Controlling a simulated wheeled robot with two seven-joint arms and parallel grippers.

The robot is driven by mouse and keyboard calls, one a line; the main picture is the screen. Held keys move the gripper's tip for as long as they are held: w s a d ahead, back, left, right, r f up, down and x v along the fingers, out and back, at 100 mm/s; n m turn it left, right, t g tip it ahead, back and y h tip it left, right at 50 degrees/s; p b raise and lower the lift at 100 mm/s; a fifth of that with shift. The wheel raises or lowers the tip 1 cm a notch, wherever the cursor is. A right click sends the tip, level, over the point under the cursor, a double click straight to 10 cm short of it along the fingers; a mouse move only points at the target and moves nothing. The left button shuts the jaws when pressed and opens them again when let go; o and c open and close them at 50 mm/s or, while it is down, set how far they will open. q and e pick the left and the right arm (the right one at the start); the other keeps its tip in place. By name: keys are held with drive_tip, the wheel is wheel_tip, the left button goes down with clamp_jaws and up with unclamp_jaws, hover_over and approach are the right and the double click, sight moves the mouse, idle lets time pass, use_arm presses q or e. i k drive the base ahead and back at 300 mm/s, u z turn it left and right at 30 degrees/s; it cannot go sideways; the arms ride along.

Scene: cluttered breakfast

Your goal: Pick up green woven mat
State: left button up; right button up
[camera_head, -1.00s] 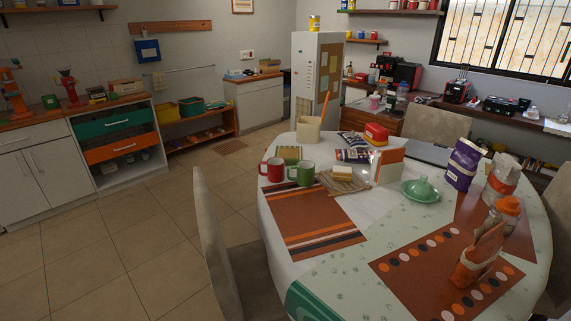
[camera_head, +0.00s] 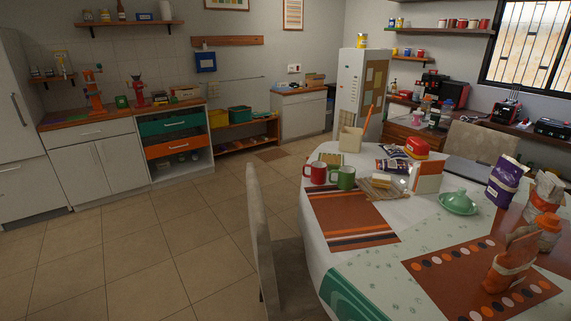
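A green mat (camera_head: 352,298) with paler stripes lies at the near left edge of the round table, in the head view. Its lower part is cut off by the bottom of the picture, and I cannot make out its weave. Nothing is seen standing on the part in view. Neither of my grippers is in view.
The table's white cloth (camera_head: 390,262) also bears a brown striped mat (camera_head: 350,215), a dotted mat (camera_head: 450,270), red and green mugs (camera_head: 346,178), a green lidded dish (camera_head: 457,203) and an orange-capped bottle (camera_head: 547,230). A chair (camera_head: 258,225) stands at the table's left. Tiled floor is clear farther left.

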sight(334, 162)
drive_tip(key=u, duration=1.2)
drive_tip(key=i, duration=4.65)
drive_tip(key=z, duration=2.25)
